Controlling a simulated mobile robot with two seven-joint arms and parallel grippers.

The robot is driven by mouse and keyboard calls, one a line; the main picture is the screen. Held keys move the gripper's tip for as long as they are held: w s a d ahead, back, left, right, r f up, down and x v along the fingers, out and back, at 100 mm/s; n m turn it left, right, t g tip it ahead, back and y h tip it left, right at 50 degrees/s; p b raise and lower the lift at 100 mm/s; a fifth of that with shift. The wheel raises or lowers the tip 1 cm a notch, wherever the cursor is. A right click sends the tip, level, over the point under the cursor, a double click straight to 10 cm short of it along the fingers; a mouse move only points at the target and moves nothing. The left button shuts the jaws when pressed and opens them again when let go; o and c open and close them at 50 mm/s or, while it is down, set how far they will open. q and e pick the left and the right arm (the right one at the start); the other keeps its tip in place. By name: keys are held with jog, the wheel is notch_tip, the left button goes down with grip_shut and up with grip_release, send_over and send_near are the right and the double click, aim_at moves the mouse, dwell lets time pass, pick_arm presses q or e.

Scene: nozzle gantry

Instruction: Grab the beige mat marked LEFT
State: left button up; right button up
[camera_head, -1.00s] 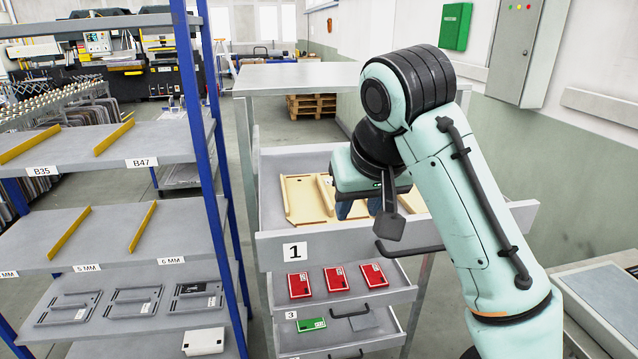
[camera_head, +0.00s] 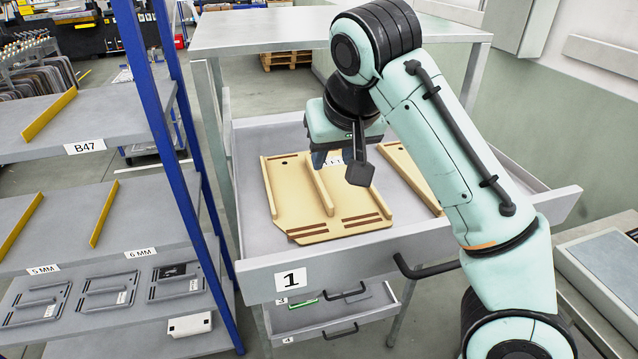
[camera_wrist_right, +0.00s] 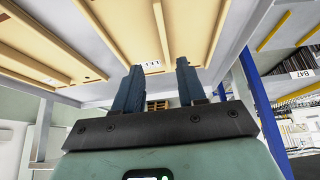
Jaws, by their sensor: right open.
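The beige mat (camera_head: 290,205) lies in the open top drawer, on its left side, with raised rails and brown strips at its near edge. I cannot tell whether the fingers touch the mat. My left gripper is not in view.
A second beige board (camera_head: 408,172) lies to the right in the drawer, partly hidden by my right arm. The drawer front (camera_head: 350,262) bears a 1 label. A blue-posted shelf (camera_head: 90,120) stands at left. Lower drawers (camera_head: 325,318) are partly open beneath.

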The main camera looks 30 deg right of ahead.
aim_at(318, 177)
jog(key=x, duration=0.4)
jog(key=shift+w+f, duration=0.1)
jog(key=shift+w, duration=0.2)
jog(key=x, duration=0.2)
jog(key=w+x, duration=0.1)
jog(key=x, duration=0.2)
jog(key=shift+a, duration=0.2)
grip_shut()
